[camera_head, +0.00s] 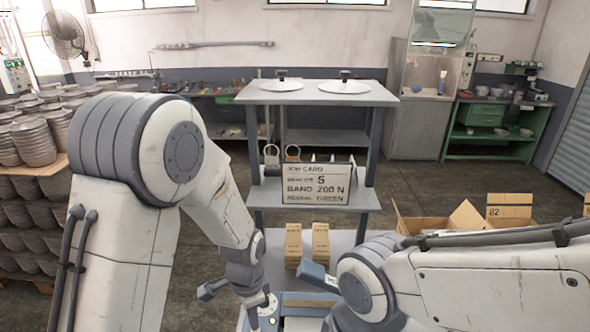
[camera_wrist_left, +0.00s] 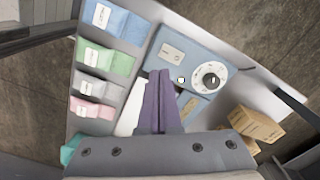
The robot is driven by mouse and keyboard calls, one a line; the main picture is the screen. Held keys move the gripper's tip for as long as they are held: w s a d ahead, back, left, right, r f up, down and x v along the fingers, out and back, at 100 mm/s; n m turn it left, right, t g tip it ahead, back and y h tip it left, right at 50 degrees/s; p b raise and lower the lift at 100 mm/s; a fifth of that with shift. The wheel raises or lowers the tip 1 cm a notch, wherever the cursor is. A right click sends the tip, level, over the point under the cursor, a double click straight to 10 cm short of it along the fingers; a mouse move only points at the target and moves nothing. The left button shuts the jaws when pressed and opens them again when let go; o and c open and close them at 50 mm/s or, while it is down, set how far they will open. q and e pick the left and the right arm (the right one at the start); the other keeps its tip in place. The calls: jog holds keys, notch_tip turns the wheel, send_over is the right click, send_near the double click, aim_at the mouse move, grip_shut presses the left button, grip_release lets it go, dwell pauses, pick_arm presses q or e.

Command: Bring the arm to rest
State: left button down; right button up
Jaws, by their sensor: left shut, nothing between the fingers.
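My left arm (camera_head: 215,195) comes in from the left and bends down toward the lower shelf area. Its gripper (camera_head: 250,295) points down there, small and partly hidden by its own wrist. In the left wrist view the purple fingers of my left gripper (camera_wrist_left: 160,73) lie together, shut and empty, in front of a blue box with a white dial (camera_wrist_left: 210,75). My right arm (camera_head: 480,280) reaches in from the right across the foreground. Its gripper does not show.
A tray at left in the wrist view holds blue (camera_wrist_left: 118,19), green (camera_wrist_left: 107,61), white and pink packets. Brown cartons (camera_head: 293,245) stand on the lower shelf. A job card (camera_head: 316,185) stands on the middle shelf. Open cardboard boxes (camera_head: 440,218) are at right; stacked pans (camera_head: 35,140) at left.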

pick_arm(q)
jog(key=s+d+r+n+b, duration=0.2)
jog(key=s+d+r+b, duration=0.1)
jog(key=s, duration=0.6)
jog(key=s+d+r+n+h+b, duration=0.1)
jog(key=s+d+r+n+b, duration=0.1)
jog(key=s, duration=0.7)
jog(key=shift+d+r+b, duration=0.75)
jog(key=shift+r+b, duration=0.05)
jog(key=shift+b, duration=0.4)
jog(key=shift+d, duration=0.1)
